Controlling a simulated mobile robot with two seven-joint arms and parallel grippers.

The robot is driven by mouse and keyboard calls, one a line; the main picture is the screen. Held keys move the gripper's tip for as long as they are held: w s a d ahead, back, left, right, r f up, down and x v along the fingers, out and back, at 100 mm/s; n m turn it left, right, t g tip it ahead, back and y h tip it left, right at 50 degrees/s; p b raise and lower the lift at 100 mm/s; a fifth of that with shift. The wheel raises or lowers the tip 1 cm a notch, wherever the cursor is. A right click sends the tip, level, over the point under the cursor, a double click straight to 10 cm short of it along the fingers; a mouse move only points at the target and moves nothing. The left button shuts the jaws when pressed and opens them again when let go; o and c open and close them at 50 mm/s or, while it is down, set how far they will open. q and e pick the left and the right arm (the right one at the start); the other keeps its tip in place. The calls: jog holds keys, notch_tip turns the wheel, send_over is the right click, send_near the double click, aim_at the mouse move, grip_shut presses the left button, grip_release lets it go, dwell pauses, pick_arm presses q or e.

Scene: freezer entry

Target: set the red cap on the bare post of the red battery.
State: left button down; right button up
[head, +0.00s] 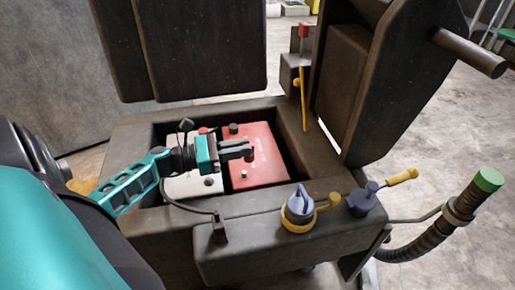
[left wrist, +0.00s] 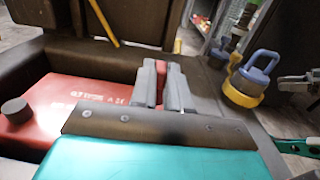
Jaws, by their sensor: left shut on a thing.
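The red battery (head: 268,150) lies in the tray beside a white battery (head: 190,186). A dark cap (head: 234,128) covers its far post, which also shows in the left wrist view (left wrist: 16,110). A small pale bare post (head: 243,174) shows near the battery's near edge. My left gripper (head: 248,152) is over the red battery, its fingers pointing right. It is shut on a small red thing, the red cap (left wrist: 160,67), which shows between the fingertips in the left wrist view. In the head view the cap cannot be told from the red battery. My right gripper is not in the head view.
A yellow ring with a blue handle (head: 299,205) sits on the near rim, right of the batteries. A blue knob with a yellow handle (head: 362,200) is farther right. A dark cable (head: 185,207) runs near the gripper. Dark raised panels (head: 185,45) stand behind the tray.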

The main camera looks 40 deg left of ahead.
pick_arm(q)
jog(key=shift+s+a+f+h, duration=0.15)
jog(key=shift+a+f, duration=0.05)
jog(key=shift+a, duration=0.2)
jog(key=shift+s+a+f+h, duration=0.1)
jog(key=shift+a+f+h, duration=0.05)
jog(key=shift+a, duration=0.25)
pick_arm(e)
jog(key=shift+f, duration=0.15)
pick_arm(q)
jog(key=shift+f+b, duration=0.8)
jog(key=shift+f, duration=0.35)
jog(key=shift+f+b, duration=0.45)
jog(key=shift+f, duration=0.4)
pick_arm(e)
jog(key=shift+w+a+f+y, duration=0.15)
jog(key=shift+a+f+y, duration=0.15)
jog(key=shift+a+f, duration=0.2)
pick_arm(q)
jog(key=shift+p, duration=0.45)
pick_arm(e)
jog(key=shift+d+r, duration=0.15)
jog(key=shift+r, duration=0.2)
